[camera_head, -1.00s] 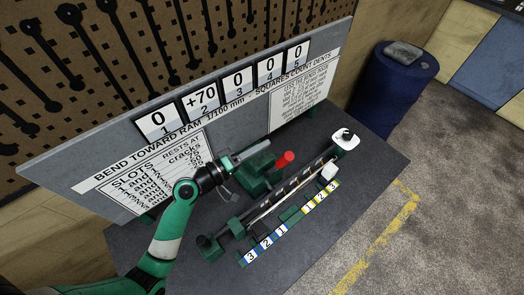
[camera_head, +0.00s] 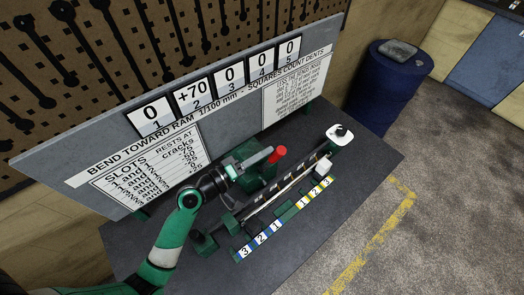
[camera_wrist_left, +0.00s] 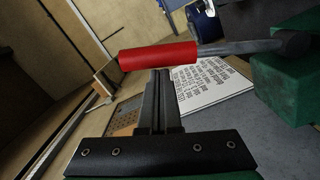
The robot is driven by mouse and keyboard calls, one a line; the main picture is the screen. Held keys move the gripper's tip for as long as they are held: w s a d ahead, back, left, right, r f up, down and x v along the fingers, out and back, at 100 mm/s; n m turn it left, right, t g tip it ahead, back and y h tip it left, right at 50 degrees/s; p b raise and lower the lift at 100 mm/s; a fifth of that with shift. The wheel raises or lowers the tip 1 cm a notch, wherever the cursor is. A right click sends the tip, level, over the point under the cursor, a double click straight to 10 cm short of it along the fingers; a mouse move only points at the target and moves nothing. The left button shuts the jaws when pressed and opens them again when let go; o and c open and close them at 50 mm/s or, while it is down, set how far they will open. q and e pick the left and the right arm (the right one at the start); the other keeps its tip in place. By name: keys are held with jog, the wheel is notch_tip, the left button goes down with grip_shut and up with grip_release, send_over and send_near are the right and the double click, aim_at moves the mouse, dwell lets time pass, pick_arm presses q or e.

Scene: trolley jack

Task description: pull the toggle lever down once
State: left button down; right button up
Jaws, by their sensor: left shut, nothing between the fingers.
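The toggle lever has a red grip (camera_head: 278,154) and stands on the green press block (camera_head: 253,179) in the middle of the bench. In the left wrist view the red grip (camera_wrist_left: 158,57) lies across the picture, and its grey rod (camera_wrist_left: 243,47) runs right to a pivot by a green block (camera_wrist_left: 288,88). My left gripper (camera_head: 270,153) is shut and empty, its fingertips right beside the red grip. In the wrist view the fingertips (camera_wrist_left: 159,74) end just at the grip's lower edge. I cannot tell whether they touch it. My right gripper is not in view.
A grey board (camera_head: 225,110) with number cards stands behind the lever. A long bar fixture (camera_head: 265,203) with numbered blue and yellow labels lies in front. A blue drum (camera_head: 388,80) stands beyond the bench. The bench's front right (camera_head: 345,205) is clear.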

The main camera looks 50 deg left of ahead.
pick_arm(q)
jog(key=shift+d, duration=0.2)
jog(key=shift+d+f+m, duration=0.3)
jog(key=shift+d+m, duration=0.3)
jog(key=shift+d, duration=0.1)
jog(key=d+f+m+b, duration=0.5)
jog(key=d+f+m, duration=0.3)
jog(key=d, duration=0.1)
jog(key=shift+s+d+y, duration=0.2)
jog(key=shift+s+y, duration=0.05)
jog(key=shift+y, duration=0.05)
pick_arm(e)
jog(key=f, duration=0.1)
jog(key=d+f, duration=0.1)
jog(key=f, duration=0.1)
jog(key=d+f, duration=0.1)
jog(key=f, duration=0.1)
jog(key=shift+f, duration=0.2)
pick_arm(q)
jog(key=shift+f, duration=0.25)
